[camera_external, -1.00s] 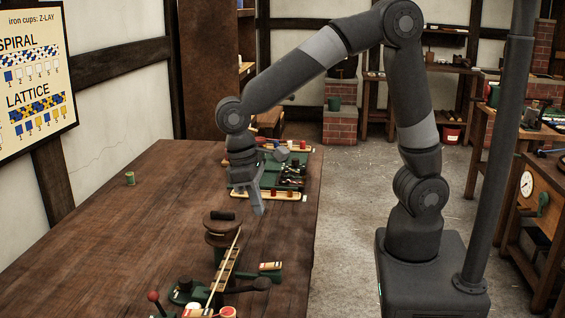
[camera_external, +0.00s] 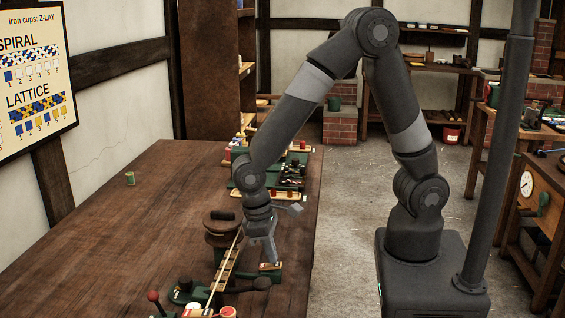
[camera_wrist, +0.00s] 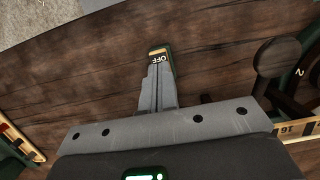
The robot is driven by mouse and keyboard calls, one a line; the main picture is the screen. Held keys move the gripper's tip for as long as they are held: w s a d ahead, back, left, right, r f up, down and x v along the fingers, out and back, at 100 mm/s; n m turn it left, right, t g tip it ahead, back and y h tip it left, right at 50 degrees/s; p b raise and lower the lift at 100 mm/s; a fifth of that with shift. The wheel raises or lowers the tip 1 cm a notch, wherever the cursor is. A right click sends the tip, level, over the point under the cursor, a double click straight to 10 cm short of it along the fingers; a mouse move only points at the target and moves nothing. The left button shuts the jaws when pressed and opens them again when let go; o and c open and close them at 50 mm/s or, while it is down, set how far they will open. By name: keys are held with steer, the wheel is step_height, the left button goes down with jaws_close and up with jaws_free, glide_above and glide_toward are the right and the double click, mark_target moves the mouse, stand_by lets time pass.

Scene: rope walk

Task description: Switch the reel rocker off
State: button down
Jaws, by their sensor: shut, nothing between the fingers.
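The reel rocker (camera_external: 269,267) is a small block with a pale top on a green base, right of the reel on the wooden bench. In the wrist view the rocker (camera_wrist: 160,54) shows a pale face lettered OFF, with a green edge. My gripper (camera_external: 275,261) is shut and empty, pointing down right at the rocker. In the wrist view my gripper (camera_wrist: 157,70) has its closed fingertips at the OFF end and covers the rest of the rocker. I cannot tell whether the tips touch it or which way it is tilted.
The brown reel (camera_external: 222,228) stands left of the gripper, with a numbered wooden strip (camera_external: 226,265) running forward from it. A dark-handled crank (camera_external: 262,284) and a red-knobbed lever (camera_external: 153,296) are nearer. A green tray of tools (camera_external: 292,175) lies behind. The bench's left side is mostly clear.

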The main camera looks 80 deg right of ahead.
steer(key=shift+s+f, duration=0.1)
steer(key=shift+f, duration=0.25)
steer(key=shift+s+f, duration=0.1)
stand_by(0.3)
steer(key=shift+s+f, duration=0.3)
steer(key=shift+f, duration=0.05)
steer(key=shift+w+d, duration=0.1)
steer(key=shift+w, duration=0.8)
steer(key=shift+r, duration=0.1)
